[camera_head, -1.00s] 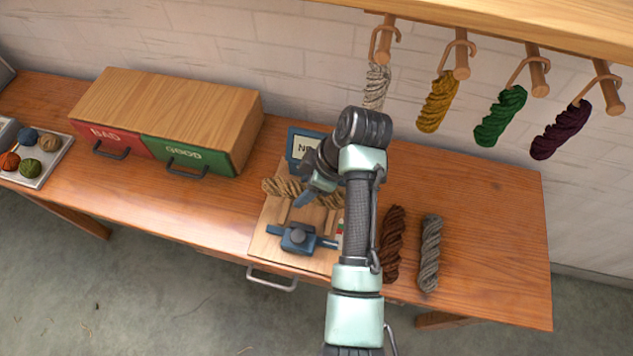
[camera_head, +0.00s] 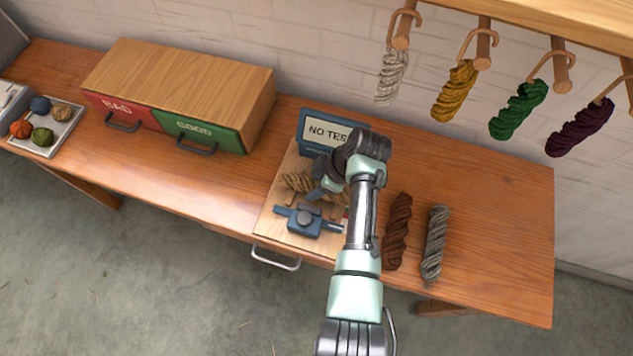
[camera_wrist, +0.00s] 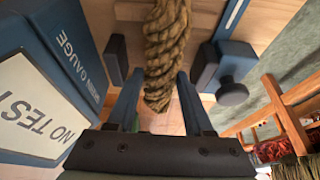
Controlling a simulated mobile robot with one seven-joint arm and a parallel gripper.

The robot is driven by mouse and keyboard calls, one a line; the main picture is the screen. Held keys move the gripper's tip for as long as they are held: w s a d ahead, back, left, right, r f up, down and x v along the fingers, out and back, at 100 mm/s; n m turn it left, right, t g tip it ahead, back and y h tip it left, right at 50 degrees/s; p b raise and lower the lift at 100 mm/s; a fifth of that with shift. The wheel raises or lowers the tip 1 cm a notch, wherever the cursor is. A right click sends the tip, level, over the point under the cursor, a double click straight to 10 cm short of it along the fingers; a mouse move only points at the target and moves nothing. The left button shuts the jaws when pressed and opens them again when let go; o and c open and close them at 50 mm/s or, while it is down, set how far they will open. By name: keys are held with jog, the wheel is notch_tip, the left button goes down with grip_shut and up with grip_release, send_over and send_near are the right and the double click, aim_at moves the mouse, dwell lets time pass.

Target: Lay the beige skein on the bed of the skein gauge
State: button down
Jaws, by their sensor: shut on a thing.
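The beige skein (camera_head: 297,182) is a twisted tan hank over the bed of the skein gauge (camera_head: 268,222), a pale wooden board with a blue clamp and knob (camera_head: 304,220). My gripper (camera_head: 330,188) is shut on the skein, its fingers on either side. In the wrist view the skein (camera_wrist: 166,45) runs between my fingers (camera_wrist: 160,85), with a dark gauge pad on each side. I cannot tell whether the skein touches the bed. The arm hides its right end in the head view. The gauge's blue display (camera_head: 322,130) reads "NO TES…", partly covered.
A brown skein (camera_head: 397,230) and a grey skein (camera_head: 434,243) lie right of the gauge. The BAD drawer (camera_head: 115,107) and GOOD drawer (camera_head: 200,133) stand left. Several skeins hang from pegs above the back right. The table's right end is clear.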

jog(key=c, duration=0.6)
grip_release()
jog(key=shift+f, duration=0.1)
jog(key=v, duration=1.2)
